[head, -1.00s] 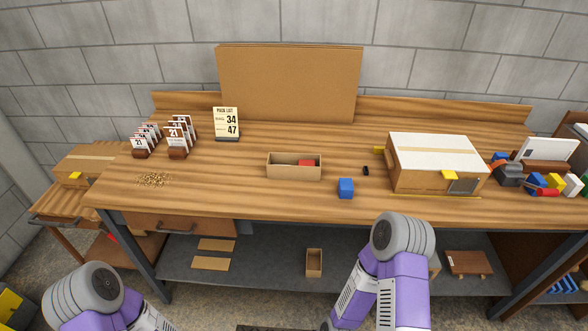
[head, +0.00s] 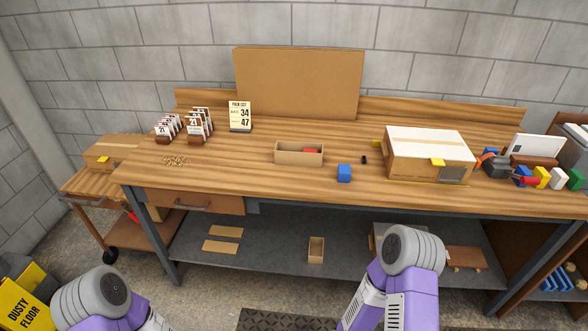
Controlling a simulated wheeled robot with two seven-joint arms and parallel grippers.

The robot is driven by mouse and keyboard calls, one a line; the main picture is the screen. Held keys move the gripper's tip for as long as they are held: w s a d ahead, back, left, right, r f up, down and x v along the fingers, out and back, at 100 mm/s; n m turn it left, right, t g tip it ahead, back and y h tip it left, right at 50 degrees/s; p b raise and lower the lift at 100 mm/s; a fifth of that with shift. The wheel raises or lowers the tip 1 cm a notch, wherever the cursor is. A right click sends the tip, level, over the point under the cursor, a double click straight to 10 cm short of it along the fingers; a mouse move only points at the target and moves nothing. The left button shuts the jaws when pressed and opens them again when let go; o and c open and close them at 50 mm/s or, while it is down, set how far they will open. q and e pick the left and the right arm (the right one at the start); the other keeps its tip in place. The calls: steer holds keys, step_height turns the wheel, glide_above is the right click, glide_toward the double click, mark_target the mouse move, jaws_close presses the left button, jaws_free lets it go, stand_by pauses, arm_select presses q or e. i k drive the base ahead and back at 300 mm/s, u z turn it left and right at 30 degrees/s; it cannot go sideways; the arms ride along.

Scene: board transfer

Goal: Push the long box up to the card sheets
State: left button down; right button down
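Two flat brown card sheets lie on the grey lower shelf, one sheet (head: 226,232) behind the other sheet (head: 220,247). A narrow open-topped cardboard box (head: 316,257) stands on the same shelf, apart from the sheets and to their right. Another long, low open box (head: 290,158) with a red item inside sits on the tabletop. I cannot tell for certain which is the long box. Both my arms show only as purple and grey links at the bottom. Neither gripper is in view.
The workbench top (head: 250,185) lies above the shelf (head: 270,255). A drawer (head: 195,201) hangs under its left part. Another box (head: 382,238) on the shelf is partly behind my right arm. A yellow sign (head: 25,308) stands at lower left. Shelf between sheets and narrow box is clear.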

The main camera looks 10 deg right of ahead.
mark_target(285, 153)
steer(key=u, duration=1.15)
steer(key=i, duration=1.1)
steer(key=z, duration=1.75)
